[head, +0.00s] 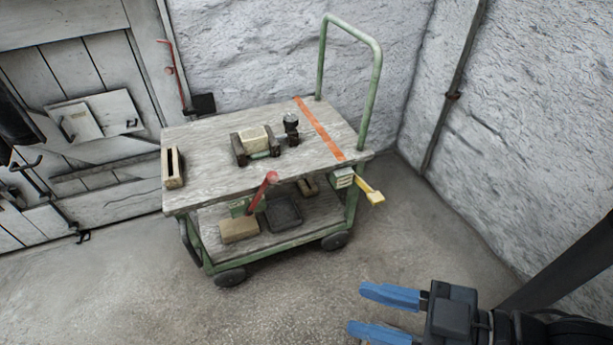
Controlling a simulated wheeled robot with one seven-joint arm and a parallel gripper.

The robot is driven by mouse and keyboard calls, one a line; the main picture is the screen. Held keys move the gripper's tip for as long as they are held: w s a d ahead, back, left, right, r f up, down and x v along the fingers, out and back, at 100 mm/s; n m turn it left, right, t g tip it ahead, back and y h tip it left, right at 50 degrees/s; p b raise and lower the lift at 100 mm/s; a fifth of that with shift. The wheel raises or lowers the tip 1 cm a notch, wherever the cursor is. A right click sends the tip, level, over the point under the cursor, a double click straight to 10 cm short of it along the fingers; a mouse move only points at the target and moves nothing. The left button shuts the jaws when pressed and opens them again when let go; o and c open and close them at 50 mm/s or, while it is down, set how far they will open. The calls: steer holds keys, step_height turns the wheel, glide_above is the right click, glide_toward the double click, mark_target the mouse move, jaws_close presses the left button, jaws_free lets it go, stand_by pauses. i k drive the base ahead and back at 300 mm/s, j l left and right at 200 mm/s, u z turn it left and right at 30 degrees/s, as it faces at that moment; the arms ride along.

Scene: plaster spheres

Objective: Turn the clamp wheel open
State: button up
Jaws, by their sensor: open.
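A clamp (256,144) with dark jaws stands on the cart's wooden top, with a pale block (252,139) between the jaws. A small dark round part on a stem (291,125), which looks like the clamp wheel, stands at the clamp's right end; its details are too small to tell. My gripper (372,312) is at the lower right, in front of the cart and well apart from the clamp. Its two blue fingers point left, spread and empty.
The green-framed cart (190,147) has an orange strip (320,128) across its top. A yellow-handled part (369,188) juts from its right end, and a red lever (263,190) rises at its front. A wooden slotted box (173,167) sits at left. Floor before the cart is clear.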

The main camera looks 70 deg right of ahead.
mark_target(290, 121)
steer(key=z, duration=1.05)
